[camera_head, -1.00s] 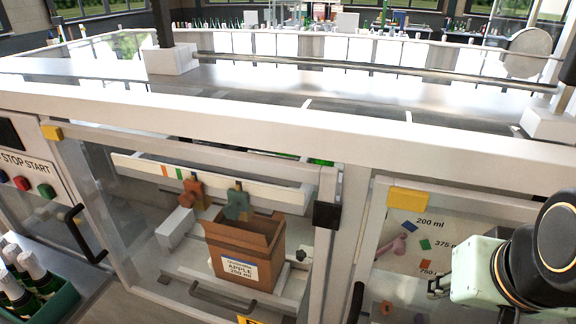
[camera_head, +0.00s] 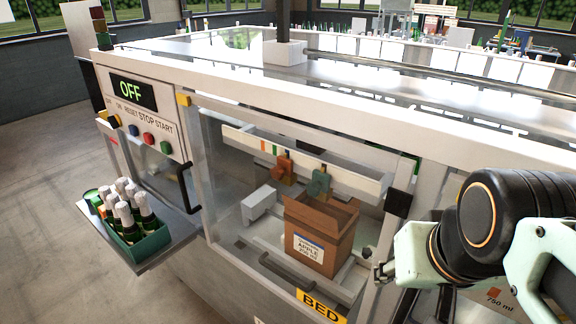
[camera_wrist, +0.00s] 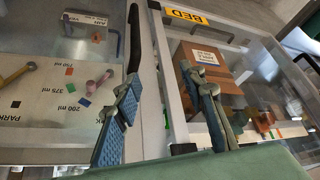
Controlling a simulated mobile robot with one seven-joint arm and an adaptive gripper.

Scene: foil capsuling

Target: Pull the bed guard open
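The bed guard is a clear panel in a pale frame (camera_head: 215,190) at the middle of the machine. It looks closed in the head view. A yellow BED label (camera_head: 321,306) is at its bottom, and also shows in the wrist view (camera_wrist: 186,16). Behind the panel is an open brown carton (camera_head: 322,236). My gripper (camera_wrist: 165,105) is open and empty, its two fingers apart in front of the frame post between two panels.
A green crate of bottles (camera_head: 150,243) sits on a shelf (camera_head: 180,234) projecting at left. The control panel (camera_head: 145,118) reads OFF. In the wrist view a neighbouring panel has its own black handle (camera_wrist: 134,38). Open floor (camera_head: 50,190) lies to the left.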

